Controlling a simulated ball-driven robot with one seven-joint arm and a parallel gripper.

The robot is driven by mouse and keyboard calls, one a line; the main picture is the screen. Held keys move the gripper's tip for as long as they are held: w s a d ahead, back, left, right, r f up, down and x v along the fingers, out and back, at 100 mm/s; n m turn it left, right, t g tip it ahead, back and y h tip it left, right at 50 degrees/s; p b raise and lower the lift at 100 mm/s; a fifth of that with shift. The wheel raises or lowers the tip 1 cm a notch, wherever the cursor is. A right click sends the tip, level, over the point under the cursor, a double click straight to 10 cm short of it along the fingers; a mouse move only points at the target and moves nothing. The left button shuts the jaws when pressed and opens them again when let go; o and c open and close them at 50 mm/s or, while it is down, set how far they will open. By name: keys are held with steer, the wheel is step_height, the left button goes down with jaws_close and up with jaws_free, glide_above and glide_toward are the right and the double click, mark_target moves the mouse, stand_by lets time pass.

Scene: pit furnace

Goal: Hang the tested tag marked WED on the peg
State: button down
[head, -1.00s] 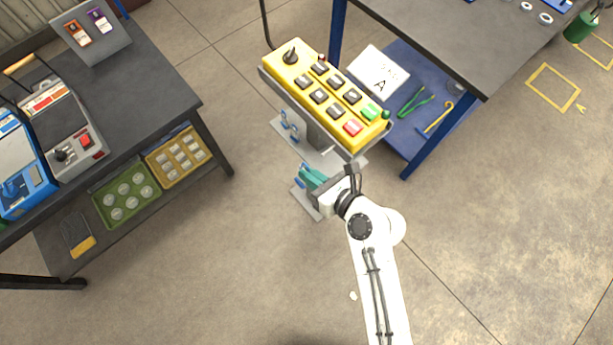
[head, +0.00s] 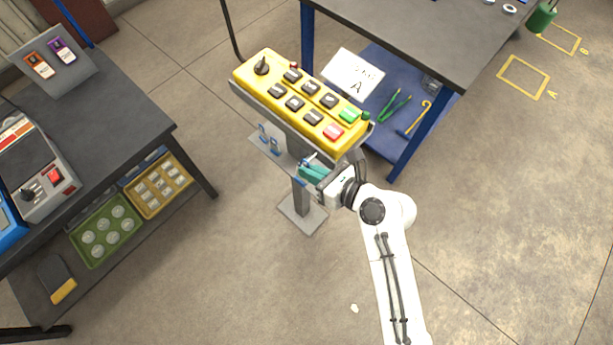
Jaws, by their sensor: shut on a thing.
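My gripper (head: 314,174) has teal fingers and is at the front of the grey stand, just below the yellow control box. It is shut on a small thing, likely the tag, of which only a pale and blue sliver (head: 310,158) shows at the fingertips. No WED marking can be read. An orange tag (head: 39,65) and a purple tag (head: 62,50) are on a tilted grey board at left.
The yellow control box (head: 300,100) with several buttons overhangs my gripper. Its stand has a foot (head: 302,214) on the floor. A dark bench (head: 110,110) with trays below stands at left, a blue-legged table (head: 430,40) at upper right. The floor at right is open.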

steer(key=shift+w+d+f+b, duration=0.1)
steer(key=shift+w+f+b, duration=0.05)
steer(key=shift+b, duration=0.25)
steer(key=shift+w+d+p, duration=0.4)
steer(key=shift+w+p, duration=0.1)
steer(key=shift+p, duration=0.1)
steer(key=shift+f, duration=0.15)
steer(key=c, duration=1.3)
jaws_free()
steer(key=shift+o, duration=0.4)
steer(key=shift+w+d, duration=0.1)
steer(key=shift+d, duration=0.05)
